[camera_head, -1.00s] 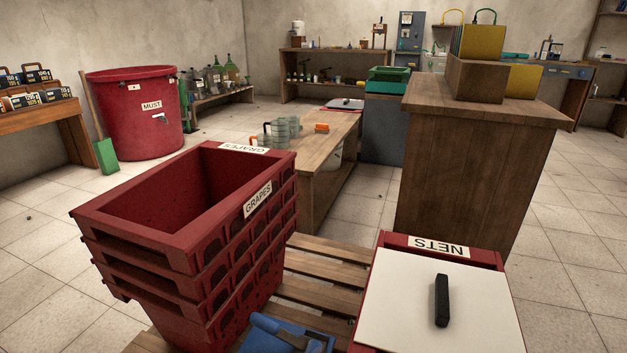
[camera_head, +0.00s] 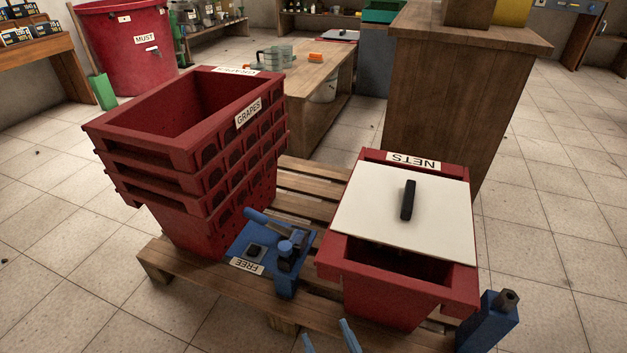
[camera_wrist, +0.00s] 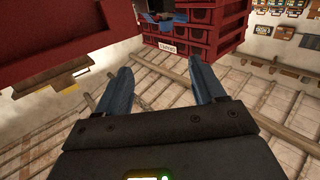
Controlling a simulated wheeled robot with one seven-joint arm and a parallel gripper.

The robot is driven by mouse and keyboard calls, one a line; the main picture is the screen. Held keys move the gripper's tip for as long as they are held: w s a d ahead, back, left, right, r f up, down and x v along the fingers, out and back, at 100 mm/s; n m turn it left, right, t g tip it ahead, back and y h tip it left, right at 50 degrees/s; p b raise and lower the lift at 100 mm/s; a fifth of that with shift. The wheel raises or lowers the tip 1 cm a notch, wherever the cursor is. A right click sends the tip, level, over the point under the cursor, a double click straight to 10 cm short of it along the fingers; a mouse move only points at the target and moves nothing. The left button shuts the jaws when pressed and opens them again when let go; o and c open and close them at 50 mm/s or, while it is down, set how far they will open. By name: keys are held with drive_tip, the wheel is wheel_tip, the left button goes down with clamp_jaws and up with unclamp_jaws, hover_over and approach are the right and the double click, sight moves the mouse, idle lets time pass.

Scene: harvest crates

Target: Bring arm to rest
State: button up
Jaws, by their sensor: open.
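My gripper (camera_wrist: 164,88) is open and empty in the wrist view, its two blue fingers apart with slatted wood and floor tiles behind them. In the head view its blue fingertips (camera_head: 332,340) show at the bottom edge, in front of the red NETS crate (camera_head: 385,292). The gripper looks apart from the crate. The rest of the arm is mostly out of the head view.
A white lid with a black handle (camera_head: 408,200) partly covers the NETS crate, leaving its near end open. Stacked red GRAPES crates (camera_head: 190,170) stand left on a wooden pallet (camera_head: 312,190). A blue FREE plate (camera_head: 240,243) with tools lies between. Tiled floor is clear at right.

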drive_tip(key=s+d+r+m+h, duration=0.1)
drive_tip(key=s+d+r, duration=0.2)
drive_tip(key=s+d, duration=0.3)
drive_tip(key=s+d+r+m+g+h, duration=0.1)
drive_tip(key=s+d+r+h, duration=0.2)
drive_tip(key=s, duration=0.6)
drive_tip(key=s+d+r+m, duration=0.1)
drive_tip(key=s+d+r, duration=0.3)
drive_tip(key=s+d, duration=0.3)
drive_tip(key=s+d+r+m+g+h, duration=0.1)
drive_tip(key=s+d+r+m+h, duration=0.15)
drive_tip(key=s+r, duration=0.65)
wheel_tip(320, 180, up, 25)
drive_tip(key=w+p, duration=0.1)
drive_tip(key=p, duration=2.3)
drive_tip(key=shift+w+n, duration=0.2)
drive_tip(key=shift+n, duration=0.25)
